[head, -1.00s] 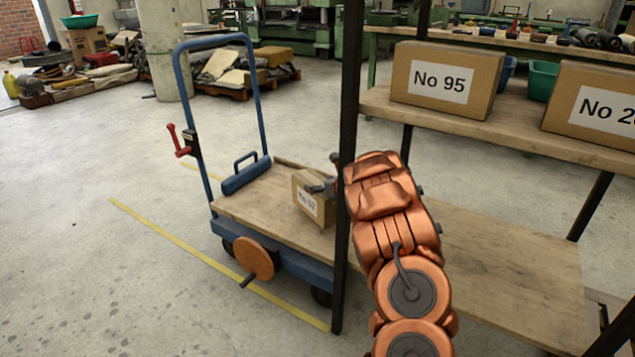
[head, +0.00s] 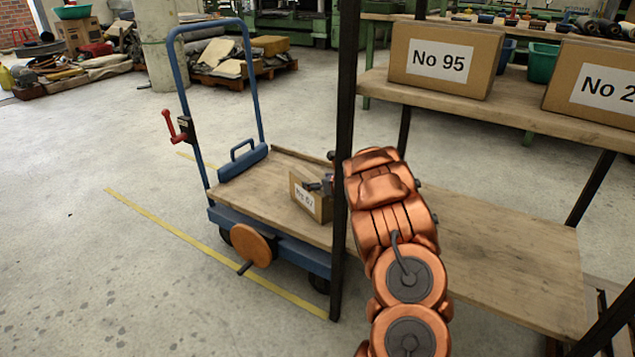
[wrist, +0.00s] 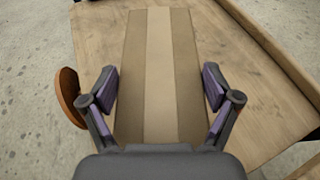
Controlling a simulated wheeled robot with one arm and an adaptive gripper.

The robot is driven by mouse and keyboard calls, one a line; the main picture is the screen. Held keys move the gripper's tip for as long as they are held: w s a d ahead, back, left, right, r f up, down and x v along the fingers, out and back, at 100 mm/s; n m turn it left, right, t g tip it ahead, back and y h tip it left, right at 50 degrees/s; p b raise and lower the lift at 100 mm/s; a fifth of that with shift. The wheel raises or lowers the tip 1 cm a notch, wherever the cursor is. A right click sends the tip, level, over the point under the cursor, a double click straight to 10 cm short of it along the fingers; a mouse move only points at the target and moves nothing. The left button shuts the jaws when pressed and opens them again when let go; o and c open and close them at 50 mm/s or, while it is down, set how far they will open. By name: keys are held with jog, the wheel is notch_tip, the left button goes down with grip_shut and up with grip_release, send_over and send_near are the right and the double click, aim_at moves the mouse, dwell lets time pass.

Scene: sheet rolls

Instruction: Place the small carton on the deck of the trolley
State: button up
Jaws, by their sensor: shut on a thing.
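The small carton (head: 311,200), brown with a white label, is at the trolley's right part in the head view, partly hidden by my gripper and the shelf post. My gripper (head: 321,186) is shut on it from above. In the wrist view the carton's taped top (wrist: 158,75) lies between the two fingers of my gripper (wrist: 160,88). The trolley has a wooden deck (head: 255,190) and a blue frame. The carton is over the deck; I cannot tell whether its underside touches the wood.
A black shelf post (head: 345,130) stands close in front of the carton. The rack's lower shelf (head: 500,260) is bare; cartons No 95 (head: 440,60) and another (head: 600,85) stand above. The blue handle (head: 262,85) rises at the trolley's left end. The deck's left part is clear.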

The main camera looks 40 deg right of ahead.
jog(key=o, duration=1.6)
jog(key=shift+c, duration=0.2)
jog(key=shift+r, duration=0.15)
jog(key=shift+s+r+p, duration=0.1)
jog(key=shift+s+p, duration=0.15)
jog(key=shift+p, duration=0.05)
jog(key=p+v, duration=0.2)
jog(key=v, duration=0.9)
jog(key=shift+s+p, duration=0.3)
jog(key=shift+a, duration=0.1)
